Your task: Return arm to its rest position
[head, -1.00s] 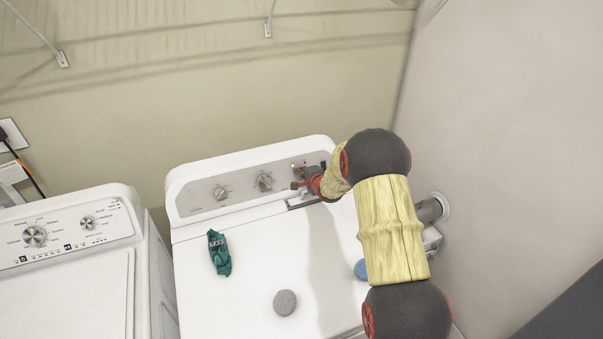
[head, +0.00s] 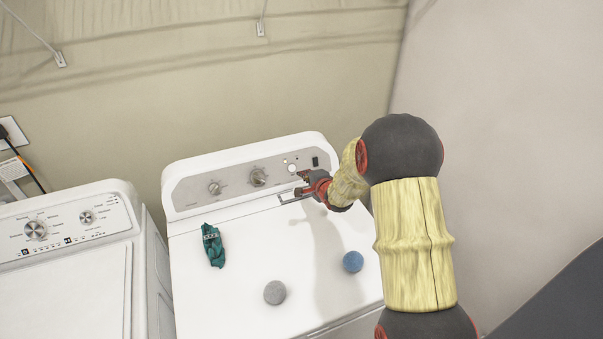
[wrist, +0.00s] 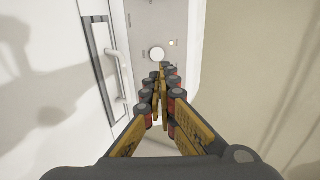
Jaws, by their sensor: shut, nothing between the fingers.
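My gripper (head: 302,184) is shut and empty in the head view. It is above the rear right part of the dryer top, just in front of the control panel (head: 240,182). In the wrist view my gripper (wrist: 160,78) has its fingers together, pointing at the panel near a round white button (wrist: 157,54). That button (head: 292,168) also shows in the head view, with a small lit lamp beside it. My arm reaches in from the lower right.
On the white machine top (head: 250,255) lie a crumpled teal cloth (head: 213,246), a grey round object (head: 275,292) and a blue round object (head: 353,261). A second white machine (head: 70,240) stands at left. A wall (head: 500,120) rises close at right.

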